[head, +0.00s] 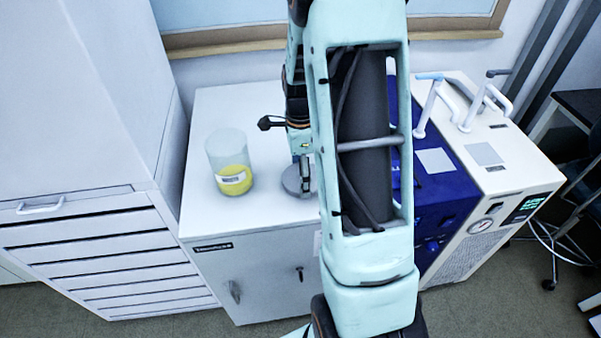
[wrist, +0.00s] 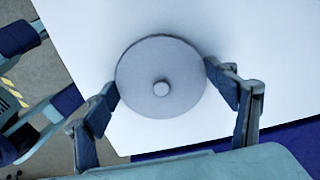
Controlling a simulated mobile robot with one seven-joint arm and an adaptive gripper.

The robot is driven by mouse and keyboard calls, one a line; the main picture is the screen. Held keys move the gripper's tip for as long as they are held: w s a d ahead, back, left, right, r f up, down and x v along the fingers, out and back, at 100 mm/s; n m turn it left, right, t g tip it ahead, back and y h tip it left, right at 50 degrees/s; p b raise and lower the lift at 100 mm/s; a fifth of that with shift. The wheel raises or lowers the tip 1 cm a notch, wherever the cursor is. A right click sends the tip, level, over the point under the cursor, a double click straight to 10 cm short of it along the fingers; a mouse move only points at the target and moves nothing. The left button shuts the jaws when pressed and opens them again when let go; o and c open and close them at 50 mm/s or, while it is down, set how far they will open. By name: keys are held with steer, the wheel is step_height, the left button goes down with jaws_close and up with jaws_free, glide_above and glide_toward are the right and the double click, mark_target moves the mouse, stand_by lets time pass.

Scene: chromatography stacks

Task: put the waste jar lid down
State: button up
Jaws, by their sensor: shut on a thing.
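The waste jar lid (wrist: 143,87) is a grey disc with a small round knob in its middle. In the wrist view my gripper (wrist: 162,86) has one finger against each side of the lid's rim. In the head view the lid (head: 292,182) is partly hidden by my arm and is low over or on the white cabinet top; I cannot tell whether it touches. The waste jar (head: 229,163) is a clear open cylinder with yellow contents and a label. It stands upright on the cabinet top, left of the lid.
The white cabinet top (head: 205,112) is clear around the jar and lid. A drawer unit (head: 105,245) stands at the left. A blue device (head: 440,190) and a white device with pipes (head: 510,160) stand at the right. A wall is behind.

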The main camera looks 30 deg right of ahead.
steer(key=shift+f, duration=0.25)
steer(key=o, duration=0.9)
steer(key=shift+r, duration=0.1)
step_height(320, 180, up, 12)
steer(key=shift+r, duration=0.2)
